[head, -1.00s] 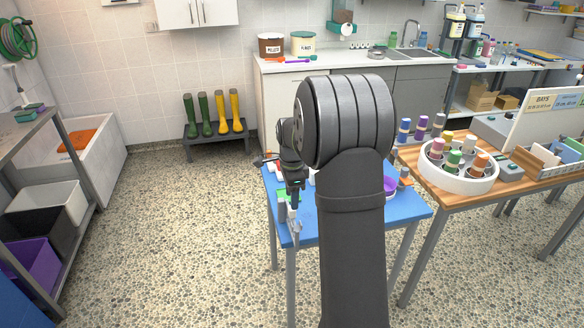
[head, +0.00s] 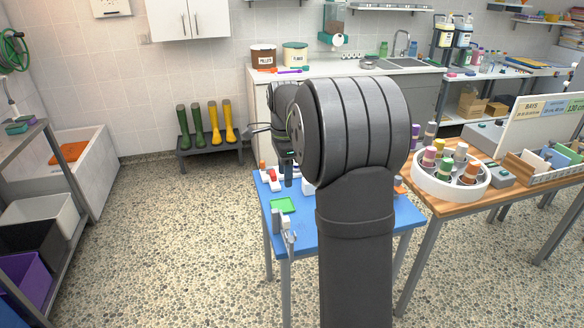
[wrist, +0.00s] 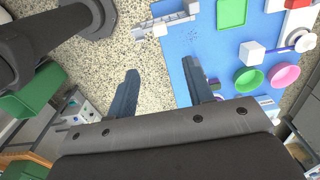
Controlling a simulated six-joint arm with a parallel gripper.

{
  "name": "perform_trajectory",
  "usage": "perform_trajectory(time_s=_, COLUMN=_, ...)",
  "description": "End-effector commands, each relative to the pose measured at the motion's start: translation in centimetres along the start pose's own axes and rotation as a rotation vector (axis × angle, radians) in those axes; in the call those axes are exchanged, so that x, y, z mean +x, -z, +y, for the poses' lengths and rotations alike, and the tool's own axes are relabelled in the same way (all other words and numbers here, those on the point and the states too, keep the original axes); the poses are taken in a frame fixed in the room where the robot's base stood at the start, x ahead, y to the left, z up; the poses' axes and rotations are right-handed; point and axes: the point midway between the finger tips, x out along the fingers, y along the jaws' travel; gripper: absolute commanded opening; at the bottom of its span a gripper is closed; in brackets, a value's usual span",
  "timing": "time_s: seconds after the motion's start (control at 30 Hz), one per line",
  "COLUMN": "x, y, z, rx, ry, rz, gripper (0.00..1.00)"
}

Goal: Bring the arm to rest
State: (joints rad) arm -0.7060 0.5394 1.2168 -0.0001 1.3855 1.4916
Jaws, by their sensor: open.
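My gripper shows in the wrist view (wrist: 165,90) with its two fingers spread apart and nothing between them. Behind the fingers lie the pebbled floor and part of the blue table (wrist: 185,50). In the head view my arm rises in front of the blue table (head: 305,240) and hides much of its right side.
A green tray (head: 283,205), red and white pieces and a grey fixture (head: 288,238) are on the blue table. A wooden table (head: 440,199) with a round white rack (head: 424,182) stands at right. Shelving (head: 66,185) stands at left; floor between is clear.

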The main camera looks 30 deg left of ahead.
Motion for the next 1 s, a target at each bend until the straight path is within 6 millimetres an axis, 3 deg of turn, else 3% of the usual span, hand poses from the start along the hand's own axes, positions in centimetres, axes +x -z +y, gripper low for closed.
perform_trajectory(time_s=0.37, x=0.9, y=0.0, z=0.0, rx=0.000, ry=-0.001, rz=0.000, gripper=0.47)
perform_trajectory(time_s=1.0, x=13.0, y=0.0, z=0.1, rx=0.000, ry=-0.005, rz=0.000, gripper=0.47)
